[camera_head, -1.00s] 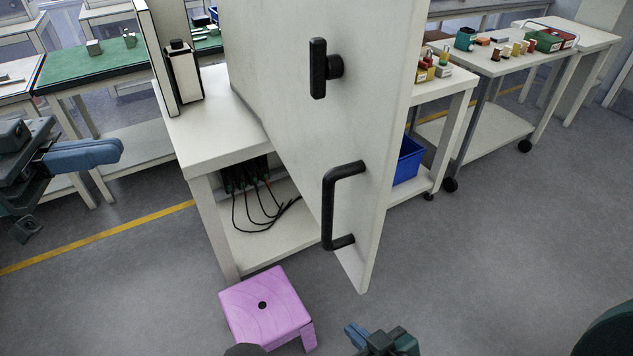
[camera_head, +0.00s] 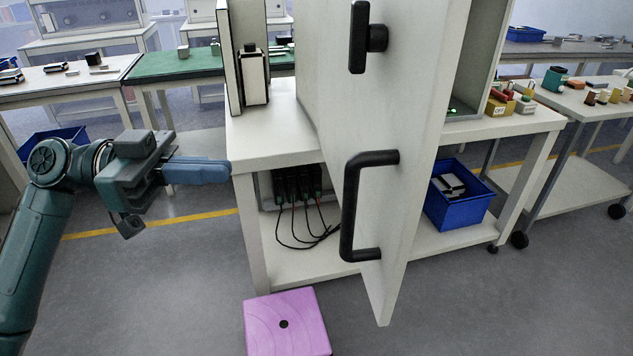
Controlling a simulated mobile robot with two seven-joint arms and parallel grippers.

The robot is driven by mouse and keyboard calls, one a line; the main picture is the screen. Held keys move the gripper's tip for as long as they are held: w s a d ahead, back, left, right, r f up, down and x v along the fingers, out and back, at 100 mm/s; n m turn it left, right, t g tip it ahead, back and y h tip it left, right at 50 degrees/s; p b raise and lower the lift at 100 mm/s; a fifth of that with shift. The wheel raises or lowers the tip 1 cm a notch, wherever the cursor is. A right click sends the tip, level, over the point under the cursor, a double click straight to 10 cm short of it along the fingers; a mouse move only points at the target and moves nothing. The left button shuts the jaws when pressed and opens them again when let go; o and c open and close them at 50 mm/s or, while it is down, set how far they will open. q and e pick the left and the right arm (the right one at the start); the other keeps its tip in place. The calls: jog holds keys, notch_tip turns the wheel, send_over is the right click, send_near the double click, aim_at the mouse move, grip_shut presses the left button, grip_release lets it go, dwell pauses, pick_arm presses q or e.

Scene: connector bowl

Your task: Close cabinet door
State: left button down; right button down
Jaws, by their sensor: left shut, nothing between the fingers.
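The white cabinet door (camera_head: 410,150) stands open and swung out toward me, seen nearly edge-on. It has a black pull handle (camera_head: 352,205) low on its face and a black latch knob (camera_head: 360,38) above. Part of the cabinet's inside (camera_head: 484,60) shows to the right of the door. My left gripper (camera_head: 226,171) is shut and empty, to the left of the door and clear of it, near the table's left front corner. My right gripper is out of the picture.
A white table (camera_head: 270,140) carries the cabinet. Its lower shelf holds a blue bin (camera_head: 458,205) and cables (camera_head: 305,225). A pink stool (camera_head: 287,325) stands on the floor in front. A cart (camera_head: 570,100) with small parts is at right.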

pick_arm(q)
jog(key=d+p, duration=0.3)
jog(key=d, duration=1)
jog(key=shift+w, duration=0.1)
